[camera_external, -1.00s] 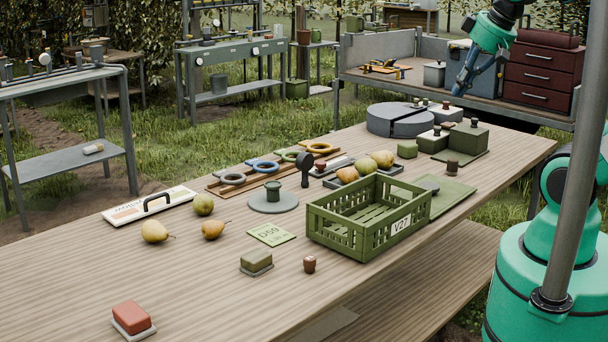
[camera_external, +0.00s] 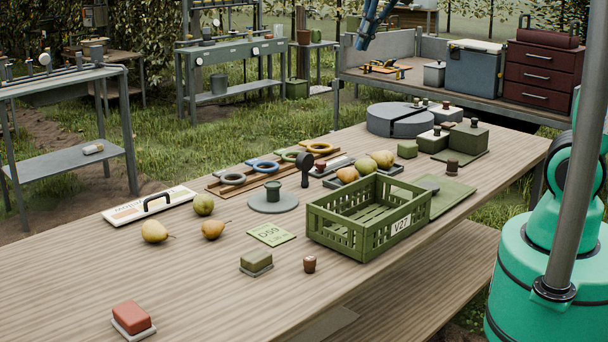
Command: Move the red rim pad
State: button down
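The red rim pad (camera_external: 130,315) is a red block on a thin light grey base. It lies on the wooden table (camera_external: 215,300) at the front left, with clear wood around it. My gripper (camera_external: 362,44) shows only in part at the top edge, as dark blue fingers pointing down. It is high up and far from the red pad, and nothing is seen in it. The rest of the arm's end is cut off by the frame, and the finger gap is too small to judge.
A similar olive pad (camera_external: 256,261), a small brown-red knob piece (camera_external: 309,264) and a green crate (camera_external: 340,238) stand right of the red pad. The table's front left is mostly free.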

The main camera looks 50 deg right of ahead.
jog(key=w+a+f+n+g+p, duration=0.1)
jog(key=w+a+n, duration=0.1)
jog(key=w+a, duration=0.55)
jog(key=w+a+f+n+p, duration=0.15)
jog(key=w+a, duration=0.25)
jog(key=a, duration=0.6)
jog(key=w+a+f+n+g+p, duration=0.1)
jog(key=w+a+f+n, duration=0.1)
jog(key=w+a, duration=0.55)
jog(key=a+f+n+p, duration=0.1)
jog(key=a+f, duration=0.3)
jog(key=a, duration=0.3)
jog(key=a+f+n+g, duration=0.1)
jog(key=a+f, duration=0.2)
jog(key=a, duration=0.4)
jog(key=a+f+n+p, duration=0.1)
jog(key=a+f, duration=0.3)
jog(key=a, duration=0.4)
jog(key=n+g+h+p, duration=0.1)
jog(key=n+p, duration=0.1)
jog(key=n, duration=0.3)
send_over(115, 339)
jog(key=a, duration=0.4)
notch_tip(115, 339, down, 24)
jog(key=shift+f, duration=0.15)
notch_tip(115, 339, down, 10)
jog(key=shift+r+b, duration=0.15)
jog(key=shift+b, duration=0.3)
jog(key=shift+d, duration=2)
